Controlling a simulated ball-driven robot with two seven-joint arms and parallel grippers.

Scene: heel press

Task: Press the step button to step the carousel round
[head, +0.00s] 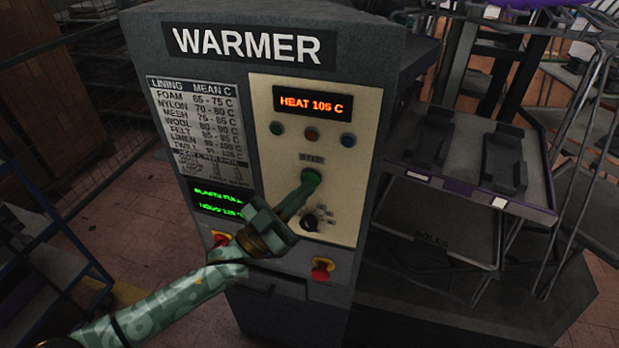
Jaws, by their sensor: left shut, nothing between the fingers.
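The grey warmer cabinet (360,62) stands in the middle of the head view, with a cream control panel on its front. A green round button (312,177) sits on the panel under a small label that is too blurred to read surely. My left gripper (306,188) is shut and empty, its fingertips at the lower edge of the green button. I cannot tell whether they touch it. The display (312,101) reads HEAT 105 C. The carousel (468,160) appears to be the racked frame at the right, with dark shoe-shaped pieces on a tray. My right gripper is not in view.
A black knob (310,222) sits just below the button. A red knob (322,268) on yellow and a similar one (221,239) are lower on the cabinet. A lining chart (200,125) is at the left. Wire racks crowd the right side.

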